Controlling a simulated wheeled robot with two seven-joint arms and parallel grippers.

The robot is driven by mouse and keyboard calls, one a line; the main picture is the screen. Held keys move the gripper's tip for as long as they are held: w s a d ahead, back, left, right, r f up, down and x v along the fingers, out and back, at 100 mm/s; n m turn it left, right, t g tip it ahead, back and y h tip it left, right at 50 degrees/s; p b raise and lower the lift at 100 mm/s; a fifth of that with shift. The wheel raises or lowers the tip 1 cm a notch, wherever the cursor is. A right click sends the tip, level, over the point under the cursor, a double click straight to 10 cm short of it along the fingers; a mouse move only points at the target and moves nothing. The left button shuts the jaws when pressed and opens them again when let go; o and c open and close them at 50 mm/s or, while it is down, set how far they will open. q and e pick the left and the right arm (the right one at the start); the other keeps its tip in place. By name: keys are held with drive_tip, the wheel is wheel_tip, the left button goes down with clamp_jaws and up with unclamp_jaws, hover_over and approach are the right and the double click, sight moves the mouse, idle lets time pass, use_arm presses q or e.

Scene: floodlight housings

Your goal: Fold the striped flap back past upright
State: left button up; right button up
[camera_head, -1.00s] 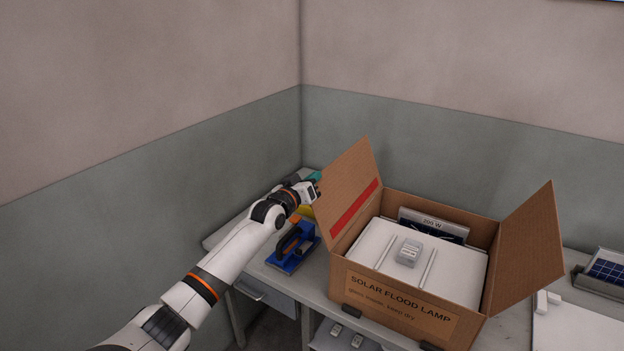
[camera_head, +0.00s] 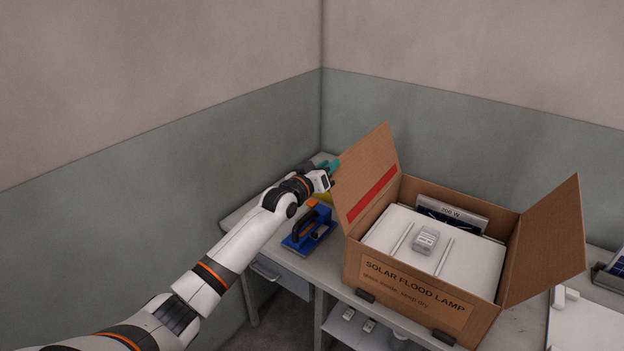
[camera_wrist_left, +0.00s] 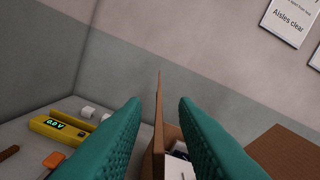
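The striped flap (camera_head: 364,163) is the cardboard flap with a red band on the left side of the lamp box (camera_head: 410,305). It stands up and leans a little outward, to the left. My left gripper (camera_head: 334,167) is at the flap's outer left side, near its upper edge. In the left wrist view its two teal fingers (camera_wrist_left: 160,104) are apart, and the flap (camera_wrist_left: 158,125) shows edge-on between them with a gap on each side. I cannot tell how deep the flap sits between the fingers. My right gripper is not in view.
The opposite flap (camera_head: 548,240) leans outward. A white panel (camera_head: 390,238) and a small grey block (camera_head: 425,240) are in the box. A blue-and-orange tool (camera_head: 308,232) stands left of the box. A yellow meter (camera_wrist_left: 62,129) lies beyond the gripper.

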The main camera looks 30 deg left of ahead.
use_arm(q)
drive_tip(key=s+b, duration=0.1)
drive_tip(key=s, duration=0.8)
drive_tip(key=shift+s+a+b, duration=0.3)
drive_tip(key=shift+s+a, duration=0.05)
drive_tip(key=shift+a, duration=0.05)
